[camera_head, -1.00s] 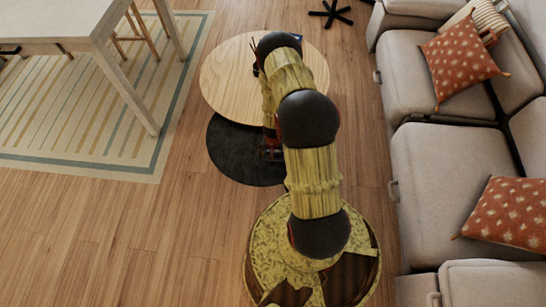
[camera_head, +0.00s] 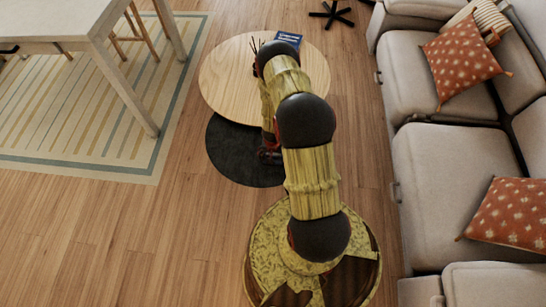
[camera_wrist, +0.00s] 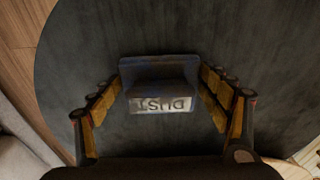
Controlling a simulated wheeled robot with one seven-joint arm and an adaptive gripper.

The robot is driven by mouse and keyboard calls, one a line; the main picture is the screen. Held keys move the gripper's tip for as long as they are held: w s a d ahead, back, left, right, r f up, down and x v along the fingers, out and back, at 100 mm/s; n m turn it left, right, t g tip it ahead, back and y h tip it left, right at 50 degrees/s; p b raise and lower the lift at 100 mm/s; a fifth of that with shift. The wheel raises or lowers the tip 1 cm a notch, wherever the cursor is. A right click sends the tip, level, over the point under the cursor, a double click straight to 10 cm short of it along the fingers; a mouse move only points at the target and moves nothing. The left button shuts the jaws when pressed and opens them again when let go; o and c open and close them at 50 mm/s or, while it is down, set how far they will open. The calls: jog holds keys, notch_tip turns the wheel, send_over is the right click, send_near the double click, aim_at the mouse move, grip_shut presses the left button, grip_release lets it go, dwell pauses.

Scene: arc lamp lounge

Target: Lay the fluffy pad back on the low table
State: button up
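A blue block (camera_wrist: 160,70) with a pale label reading DUST, upside down, is in the wrist view; I take it for the fluffy pad. The fingers of my gripper (camera_wrist: 160,86) lie against its left and right sides and appear shut on it. A dark round tabletop (camera_wrist: 90,40) is beneath it; I cannot tell whether the pad touches it. In the head view my gripper (camera_head: 268,156) is mostly hidden by my arm, above the dark low round table (camera_head: 235,160). The pad is hidden there.
A light wood round table (camera_head: 230,80) stands just behind and above the dark one. It carries a small blue item (camera_head: 288,38) and thin dark sticks (camera_head: 255,45). A grey sofa (camera_head: 445,160) is on the right. A white table (camera_head: 75,25) stands at upper left.

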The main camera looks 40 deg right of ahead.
jog(key=o, duration=0.3)
jog(key=shift+o, duration=0.2)
jog(key=shift+r, duration=0.1)
notch_tip(320, 180, up, 12)
jog(key=a+p, duration=0.1)
jog(key=p, duration=0.4)
jog(key=w+a+r+n+t, duration=0.1)
jog(key=w+a+r, duration=0.2)
jog(key=r, duration=0.6)
jog(key=w+a+r+n+t, duration=0.1)
jog(key=w+a+r, duration=0.25)
jog(key=r, duration=0.65)
jog(key=w+a+r+n+t, duration=0.1)
jog(key=w+a+r+n, duration=0.15)
jog(key=r, duration=0.65)
jog(key=s+a+r+n+y, duration=0.1)
jog(key=s+a+r, duration=0.1)
jog(key=a+r, duration=0.5)
jog(key=s+a+r+n, duration=0.1)
jog(key=a+r, duration=0.1)
jog(key=r, duration=0.8)
jog(key=s+a+r+n+t, duration=0.1)
jog(key=s+a+r, duration=0.3)
jog(key=s+r, duration=0.3)
jog(key=s+a+r+n, duration=0.2)
jog(key=s+r, duration=0.5)
jog(key=s, duration=0.6)
jog(key=shift+s+a+r+t, duration=0.15)
jog(key=shift+a+r+t, duration=0.2)
jog(key=shift+a, duration=0.5)
